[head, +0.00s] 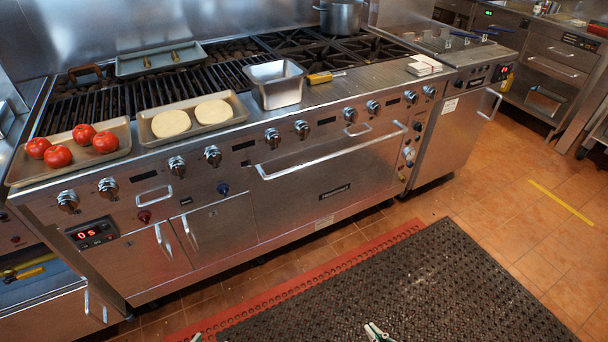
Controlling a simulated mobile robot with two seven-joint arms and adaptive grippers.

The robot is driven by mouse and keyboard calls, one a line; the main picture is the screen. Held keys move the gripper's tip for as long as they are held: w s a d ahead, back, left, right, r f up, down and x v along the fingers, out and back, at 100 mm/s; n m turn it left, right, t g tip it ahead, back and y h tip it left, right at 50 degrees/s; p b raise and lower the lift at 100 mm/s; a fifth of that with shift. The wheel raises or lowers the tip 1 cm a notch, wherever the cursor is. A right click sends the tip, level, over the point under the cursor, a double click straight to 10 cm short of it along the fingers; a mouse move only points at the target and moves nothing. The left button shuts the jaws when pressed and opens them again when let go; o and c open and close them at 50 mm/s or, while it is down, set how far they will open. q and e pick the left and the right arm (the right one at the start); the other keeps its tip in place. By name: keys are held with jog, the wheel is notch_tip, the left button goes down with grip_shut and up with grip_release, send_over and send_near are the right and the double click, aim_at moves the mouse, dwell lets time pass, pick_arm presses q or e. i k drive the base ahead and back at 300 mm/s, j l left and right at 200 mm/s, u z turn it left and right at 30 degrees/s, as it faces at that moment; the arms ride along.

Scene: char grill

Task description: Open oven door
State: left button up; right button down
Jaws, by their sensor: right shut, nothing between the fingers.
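The oven door (290,205) is a wide steel panel in the front of the range, closed and upright. Its long horizontal bar handle (330,155) runs along the top of the door. My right gripper (373,328) shows at the bottom edge, over the black mat, shut and empty. It is well below and apart from the handle. A small bit at the bottom edge left of it looks like the tip of my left gripper (197,338); too little shows to tell its state.
A black rubber mat (400,285) with a red edge lies on the tiled floor before the range. A tomato tray (122,132), a tray of pale round patties (236,105) and a steel pan (275,85) stand along the front ledge. Control knobs line the front above the door.

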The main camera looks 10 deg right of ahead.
aim_at(290, 193)
jog(key=z, duration=0.4)
jog(key=i+l+u, duration=0.1)
jog(key=l+u, duration=0.15)
jog(key=u, duration=0.15)
jog(key=l+u, duration=0.35)
jog(key=i+l+u, duration=0.15)
jog(key=l, duration=0.3)
jog(key=l+u, duration=0.15)
jog(key=l, duration=0.3)
jog(key=l+u, duration=0.1)
jog(key=l, duration=1.65)
